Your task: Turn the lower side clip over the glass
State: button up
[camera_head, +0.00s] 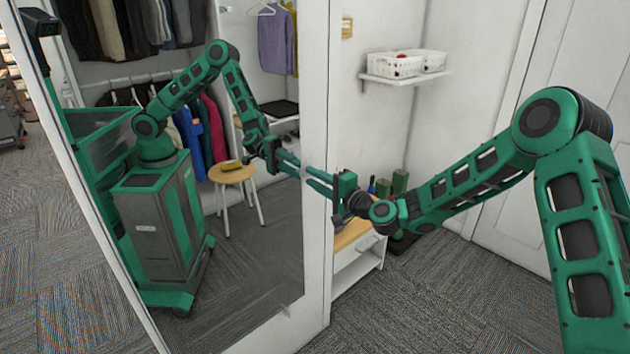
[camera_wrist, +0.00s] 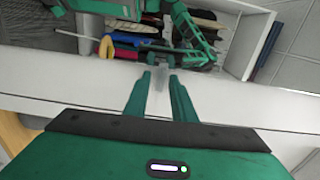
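The mirror glass (camera_head: 245,270) stands in a white frame (camera_head: 316,100) and reflects the room and my own body. My gripper (camera_head: 308,181) is at the frame's right upright, its two green fingers pointing at the mirror. In the wrist view, the fingers (camera_wrist: 160,78) are apart, on either side of a small translucent piece, which looks like the side clip (camera_wrist: 161,74), at the glass edge. Whether either finger touches it I cannot tell. In the head view my fingers hide this spot. Another small pale clip (camera_head: 285,311) shows at the glass's bottom edge.
Right of the mirror stand a low white cabinet with a wooden top (camera_head: 357,262) and dark green bottles (camera_head: 400,182). A wall shelf (camera_head: 405,80) holds white baskets (camera_head: 392,65). The carpet (camera_head: 400,310) in front is clear. Clothes and a stool appear as reflections.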

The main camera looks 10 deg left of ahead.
jog(key=v, duration=1)
jog(key=shift+d, duration=0.3)
jog(key=shift+s, duration=0.15)
